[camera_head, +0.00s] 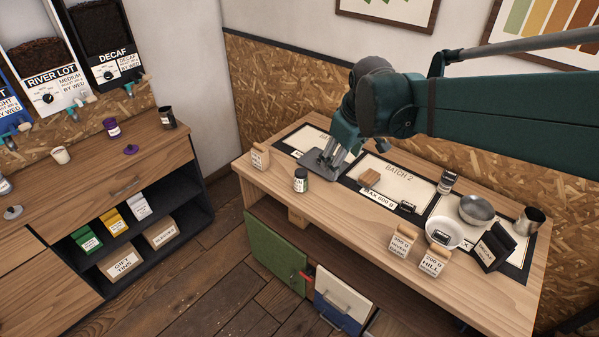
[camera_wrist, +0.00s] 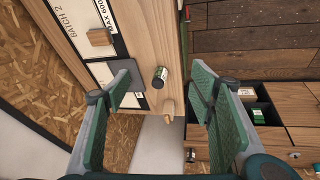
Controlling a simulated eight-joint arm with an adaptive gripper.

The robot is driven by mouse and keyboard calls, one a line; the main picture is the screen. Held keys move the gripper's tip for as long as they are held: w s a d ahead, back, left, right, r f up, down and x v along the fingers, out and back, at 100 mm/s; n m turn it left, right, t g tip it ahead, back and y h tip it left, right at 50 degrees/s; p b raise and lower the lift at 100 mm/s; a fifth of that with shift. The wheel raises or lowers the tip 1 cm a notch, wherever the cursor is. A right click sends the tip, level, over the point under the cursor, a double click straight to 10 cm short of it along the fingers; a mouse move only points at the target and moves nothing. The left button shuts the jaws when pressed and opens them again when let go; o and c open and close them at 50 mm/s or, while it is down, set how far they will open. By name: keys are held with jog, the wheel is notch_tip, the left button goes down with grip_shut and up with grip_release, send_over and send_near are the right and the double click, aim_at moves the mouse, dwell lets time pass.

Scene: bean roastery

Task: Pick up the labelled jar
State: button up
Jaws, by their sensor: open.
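A small dark jar with a pale label and dark lid (camera_head: 300,179) stands upright near the front left of the wooden workbench. In the wrist view the jar (camera_wrist: 160,77) shows between my two finger pads, some distance beyond them. My gripper (camera_head: 335,158) is open and empty, above the back left of the bench, to the right of the jar and farther back. Its green fingers are wide apart in the wrist view. A second labelled jar (camera_head: 447,183) stands at the back right of the bench. I cannot tell which jar is meant.
A grey plate (camera_head: 318,165) lies under my gripper. A wooden block (camera_head: 370,177) lies on the Batch 2 mat. A wooden scoop-like piece (camera_head: 260,157) stands left. Bowls (camera_head: 478,209), bags (camera_head: 432,261) and a metal cup (camera_head: 530,221) crowd the right. Bare wood surrounds the front jar.

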aim_at(301, 172)
jog(key=w+a+f+n+g, duration=0.1)
jog(key=w+a+f+n, duration=0.2)
jog(key=w+f, duration=0.5)
jog(key=w+a+f+n+g, duration=0.1)
jog(key=w+a+f+n, duration=0.2)
jog(key=w+f, duration=0.5)
jog(key=w+a+f+n+g, duration=0.2)
jog(key=w+a+f, duration=0.1)
jog(key=w+f, duration=0.5)
jog(key=shift+w+a+n, duration=0.2)
jog(key=shift+w+n, duration=0.1)
jog(key=shift+n, duration=0.1)
jog(key=shift+a+f, duration=0.1)
jog(key=shift+f, duration=0.15)
jog(key=shift+f, duration=1.25)
jog(key=shift+w+f, duration=0.15)
jog(key=shift+f, duration=2.5)
jog(key=shift+c, duration=0.7)
jog(key=c, duration=1)
